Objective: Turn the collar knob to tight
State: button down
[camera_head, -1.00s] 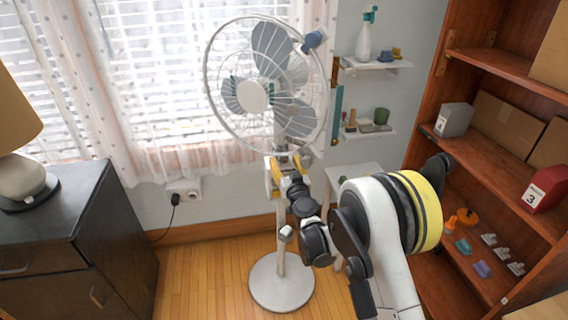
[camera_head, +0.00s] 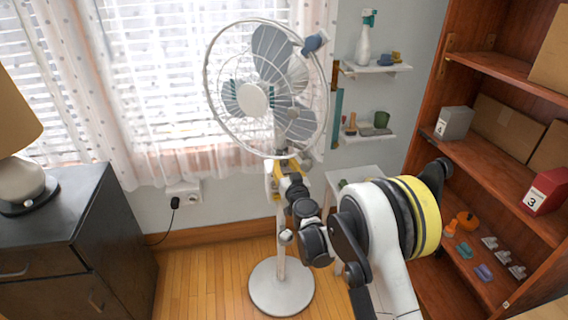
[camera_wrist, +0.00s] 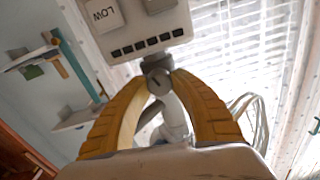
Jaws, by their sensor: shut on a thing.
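The standing fan (camera_head: 282,274) has a round caged head and a white pole on a round base. In the wrist view its white control box (camera_wrist: 140,28) is at the top, with a LOW button and a row of dark slots. Just below it is the grey round collar knob (camera_wrist: 158,76) on the pole collar. My gripper (camera_wrist: 160,82) has its two yellow fingers closed on this knob, one from each side. In the head view my gripper (camera_head: 287,166) is at the top of the pole, and my wrist hides the knob.
A dark cabinet (camera_head: 75,235) with a lamp stands at the left. A wooden shelf unit (camera_head: 500,62) with boxes and small items is close on the right. Small wall shelves (camera_head: 375,66) and a white stand (camera_head: 360,172) are behind the fan. Wooden floor around the base is clear.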

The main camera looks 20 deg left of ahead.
jog(key=m, duration=0.6)
jog(key=shift+d+m, duration=0.1)
jog(key=shift+m, duration=0.3)
dwell(0.4)
jog(key=c, duration=1.1)
grip_release()
jog(key=shift+w, duration=0.1)
jog(key=shift+o, duration=0.2)
